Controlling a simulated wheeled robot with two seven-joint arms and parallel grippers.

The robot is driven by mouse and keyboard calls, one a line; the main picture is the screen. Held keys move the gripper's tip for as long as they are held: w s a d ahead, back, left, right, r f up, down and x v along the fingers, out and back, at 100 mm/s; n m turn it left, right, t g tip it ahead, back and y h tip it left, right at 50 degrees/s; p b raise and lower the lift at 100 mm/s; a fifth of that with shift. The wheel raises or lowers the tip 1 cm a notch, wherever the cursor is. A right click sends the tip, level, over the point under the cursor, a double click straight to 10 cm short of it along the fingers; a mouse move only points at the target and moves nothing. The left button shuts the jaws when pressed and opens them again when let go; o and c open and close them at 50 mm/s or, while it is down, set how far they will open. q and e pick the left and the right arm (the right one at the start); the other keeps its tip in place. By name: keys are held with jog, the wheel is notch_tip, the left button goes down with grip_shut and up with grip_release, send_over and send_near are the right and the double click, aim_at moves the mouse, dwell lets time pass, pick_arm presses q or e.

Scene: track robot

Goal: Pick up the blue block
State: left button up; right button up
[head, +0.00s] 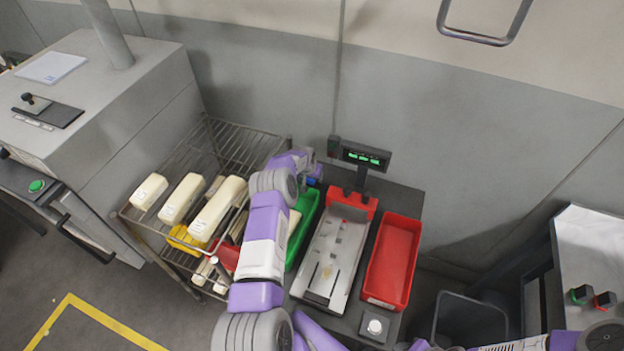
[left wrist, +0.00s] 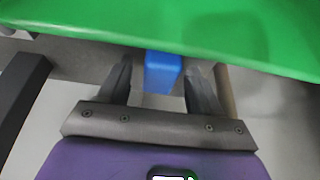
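The small blue block (left wrist: 163,72) lies between the two dark fingers of my left gripper (left wrist: 160,80) in the left wrist view. Narrow gaps seem to show on both sides of it, so the fingers look open around it. In the head view a bit of the blue block (head: 313,182) shows at the far end of the green bin (head: 304,225), just below my left gripper (head: 315,168). My left arm covers part of the bin there. My right gripper is not in view; only parts of that arm show at the bottom right.
A scale (head: 333,250) with a lit display (head: 363,156) and a red bin (head: 394,262) stand right of the green bin. A wire rack (head: 240,143) with several cream-coloured long packages is on the left. The green bin (left wrist: 170,25) fills the top of the left wrist view.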

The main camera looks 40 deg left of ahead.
pick_arm(q)
jog(key=c, duration=0.9)
jog(key=shift+r, duration=0.1)
